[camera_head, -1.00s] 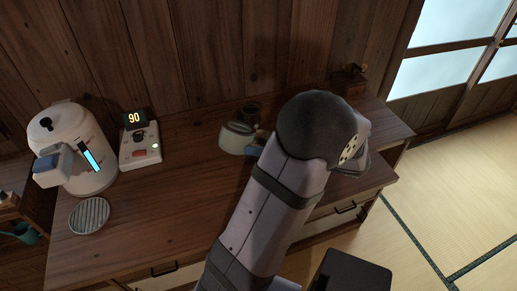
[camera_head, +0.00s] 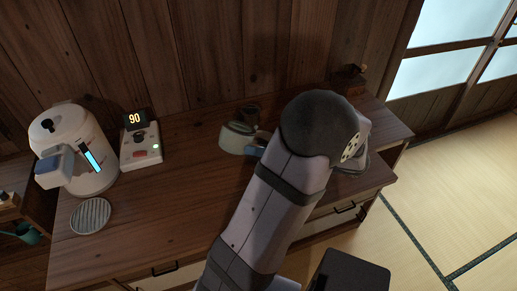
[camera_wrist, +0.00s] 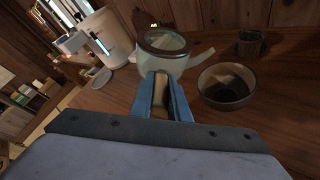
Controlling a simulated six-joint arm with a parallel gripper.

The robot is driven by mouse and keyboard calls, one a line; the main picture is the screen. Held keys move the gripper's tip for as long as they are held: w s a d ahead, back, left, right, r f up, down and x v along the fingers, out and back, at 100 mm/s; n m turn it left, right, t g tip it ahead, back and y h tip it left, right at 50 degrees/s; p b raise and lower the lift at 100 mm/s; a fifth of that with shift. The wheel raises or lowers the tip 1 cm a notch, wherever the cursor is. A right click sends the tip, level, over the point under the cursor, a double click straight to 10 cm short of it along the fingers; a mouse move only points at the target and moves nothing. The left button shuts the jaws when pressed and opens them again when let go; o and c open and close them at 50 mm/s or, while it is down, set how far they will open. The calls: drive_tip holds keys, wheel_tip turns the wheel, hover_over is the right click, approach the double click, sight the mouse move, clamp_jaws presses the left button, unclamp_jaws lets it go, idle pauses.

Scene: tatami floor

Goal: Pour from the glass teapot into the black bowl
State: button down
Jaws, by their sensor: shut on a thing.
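The glass teapot (camera_wrist: 166,54), pale with a brown-rimmed lid, is in front of my gripper (camera_wrist: 160,84) in the wrist view. The blue fingers are shut on its tan handle. Its spout points right, above and beside the black bowl (camera_wrist: 227,86), which stands on the table, apart from the gripper. I see no stream from the spout. In the head view the teapot (camera_head: 237,138) is partly hidden by my arm, as is most of my gripper (camera_head: 262,140); I cannot make out the bowl there.
A dark cup (camera_wrist: 250,44) stands behind the bowl near the wall. A white kettle (camera_head: 92,135), a control unit reading 90 (camera_head: 140,148) and a round slatted coaster (camera_head: 90,216) are at the left. A wooden box (camera_head: 348,79) is at the back right. The front left tabletop is clear.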

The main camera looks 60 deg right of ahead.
drive_tip(key=shift+s+d+r+m+t+y+p, duration=0.2)
drive_tip(key=shift+r+m+p, duration=0.25)
drive_tip(key=shift+p, duration=0.7)
drive_tip(key=shift+w+d+r+m+t+y+p, duration=0.2)
drive_tip(key=shift+r+m+p, duration=0.25)
drive_tip(key=shift+p, duration=0.65)
drive_tip(key=shift+s+d+r+m+y+p, duration=0.1)
drive_tip(key=shift+r+m+y+p, duration=0.3)
drive_tip(key=shift+p, duration=0.75)
idle(4.6)
